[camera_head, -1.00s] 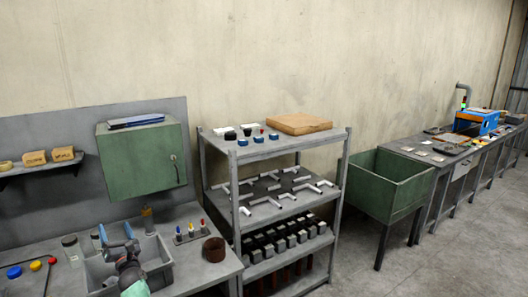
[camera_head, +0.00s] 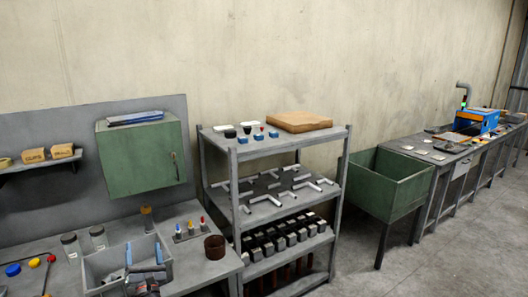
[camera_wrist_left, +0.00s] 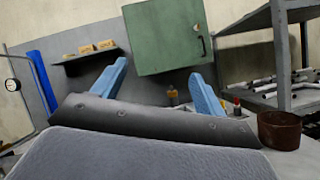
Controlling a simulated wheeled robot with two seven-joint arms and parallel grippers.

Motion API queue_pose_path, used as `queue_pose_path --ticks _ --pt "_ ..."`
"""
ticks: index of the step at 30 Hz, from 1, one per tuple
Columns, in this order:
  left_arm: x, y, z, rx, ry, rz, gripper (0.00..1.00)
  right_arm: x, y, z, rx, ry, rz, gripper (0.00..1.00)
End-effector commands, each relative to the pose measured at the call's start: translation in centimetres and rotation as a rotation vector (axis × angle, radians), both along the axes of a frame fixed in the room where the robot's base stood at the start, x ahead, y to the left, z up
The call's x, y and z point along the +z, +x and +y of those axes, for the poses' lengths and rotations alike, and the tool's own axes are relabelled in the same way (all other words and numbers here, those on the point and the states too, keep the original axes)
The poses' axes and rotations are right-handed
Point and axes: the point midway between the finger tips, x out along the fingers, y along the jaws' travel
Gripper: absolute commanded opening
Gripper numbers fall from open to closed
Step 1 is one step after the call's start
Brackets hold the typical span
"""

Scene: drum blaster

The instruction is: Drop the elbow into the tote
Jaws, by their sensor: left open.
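The grey tote (camera_head: 106,262) stands on the bench at the lower left of the head view. My left gripper (camera_head: 145,253) is over or in the tote's opening, its two blue fingers spread apart. In the left wrist view the open fingers (camera_wrist_left: 159,75) have nothing visible between them. The gripper's dark body hides part of the tote's inside, so I cannot tell whether an elbow lies there. Several pale pipe fittings (camera_head: 272,200), some bent like elbows, lie on the rack's middle shelf. My right gripper is not in view.
A rust-brown cup (camera_head: 214,247) stands right of the tote, with a small stand of coloured-tip bottles (camera_head: 190,232) behind it. Glass jars (camera_head: 70,243) stand left. A green cabinet (camera_head: 142,157) hangs above. The metal rack (camera_head: 237,200) rises to the right.

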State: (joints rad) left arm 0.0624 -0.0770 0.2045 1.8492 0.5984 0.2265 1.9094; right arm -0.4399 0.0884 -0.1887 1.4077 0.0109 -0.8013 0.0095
Motion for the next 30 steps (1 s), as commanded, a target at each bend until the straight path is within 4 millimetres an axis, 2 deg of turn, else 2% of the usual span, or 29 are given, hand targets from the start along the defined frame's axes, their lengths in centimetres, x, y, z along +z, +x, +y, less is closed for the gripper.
queue_pose_path --ticks 21,30 --pt "-4.7 -6.3 -8.6 -0.192 0.002 0.002 0.73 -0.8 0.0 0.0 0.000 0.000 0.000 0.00" --pt "-6.2 -8.7 -11.4 -0.256 0.002 0.001 0.73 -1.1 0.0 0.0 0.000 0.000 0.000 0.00"
